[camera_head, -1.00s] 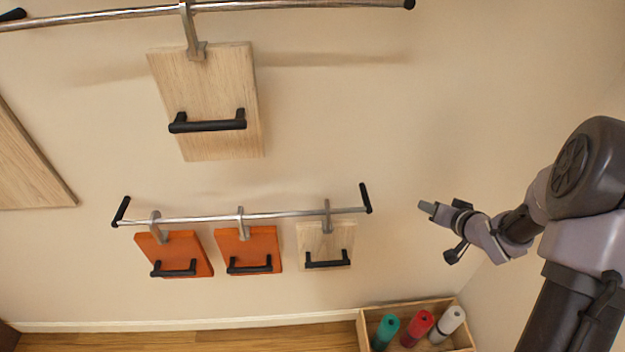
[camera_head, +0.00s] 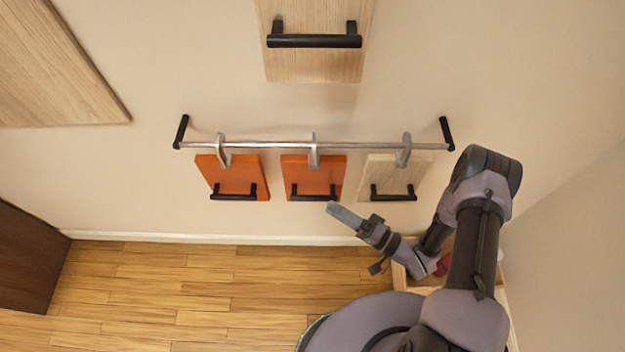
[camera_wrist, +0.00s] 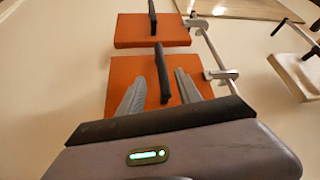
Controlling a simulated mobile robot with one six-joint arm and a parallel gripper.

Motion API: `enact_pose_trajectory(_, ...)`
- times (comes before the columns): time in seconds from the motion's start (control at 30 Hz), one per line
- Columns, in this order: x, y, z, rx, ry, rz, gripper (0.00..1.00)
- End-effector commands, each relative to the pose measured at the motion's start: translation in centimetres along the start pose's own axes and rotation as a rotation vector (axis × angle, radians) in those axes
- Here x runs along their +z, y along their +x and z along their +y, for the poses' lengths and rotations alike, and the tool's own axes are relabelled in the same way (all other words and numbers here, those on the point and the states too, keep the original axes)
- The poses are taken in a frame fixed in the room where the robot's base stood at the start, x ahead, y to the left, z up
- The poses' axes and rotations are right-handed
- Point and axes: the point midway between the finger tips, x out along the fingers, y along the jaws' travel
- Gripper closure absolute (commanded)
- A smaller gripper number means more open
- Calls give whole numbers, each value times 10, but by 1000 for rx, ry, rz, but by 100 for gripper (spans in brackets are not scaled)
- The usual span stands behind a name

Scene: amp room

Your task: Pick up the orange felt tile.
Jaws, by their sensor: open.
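Two orange felt tiles hang side by side on a metal rail (camera_head: 365,145), the left one (camera_head: 230,170) and the middle one (camera_head: 312,168). Each has a black bar handle near its lower edge. In the head view my gripper (camera_head: 334,208) is just below and right of the middle tile's handle (camera_head: 300,198). In the wrist view my open gripper (camera_wrist: 158,94) points at the nearer orange tile (camera_wrist: 125,72), whose handle (camera_wrist: 163,72) appears between the two fingers. I cannot tell whether they touch it. The farther orange tile (camera_wrist: 135,32) is beyond it.
A pale wood tile (camera_head: 380,172) hangs right of the orange ones. A larger wooden board (camera_head: 317,66) hangs above, and a big wood panel (camera_head: 50,75) is at upper left. A box (camera_head: 402,280) stands on the floor, partly behind my arm.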

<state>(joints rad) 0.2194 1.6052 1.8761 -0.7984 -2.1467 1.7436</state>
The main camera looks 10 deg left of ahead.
Motion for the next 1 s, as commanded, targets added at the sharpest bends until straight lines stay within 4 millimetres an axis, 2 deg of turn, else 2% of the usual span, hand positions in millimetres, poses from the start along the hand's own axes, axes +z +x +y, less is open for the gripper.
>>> enact_pose_trajectory(0.17, 0, 20, 0, -1, -1, -3, 59)
enact_pose_trajectory(0.3, 1, 49, -2, 0, -2, -5, 59)
enact_pose_trajectory(0.4, 0, 61, -3, 1, -1, -2, 59)
enact_pose_trajectory(0.63, -1, 64, -5, 2, -1, 2, 59)
enact_pose_trajectory(0.83, -1, 64, -5, 2, -1, 2, 98)
enact_pose_trajectory(1.0, -1, 63, -5, 1, -1, 2, 100)
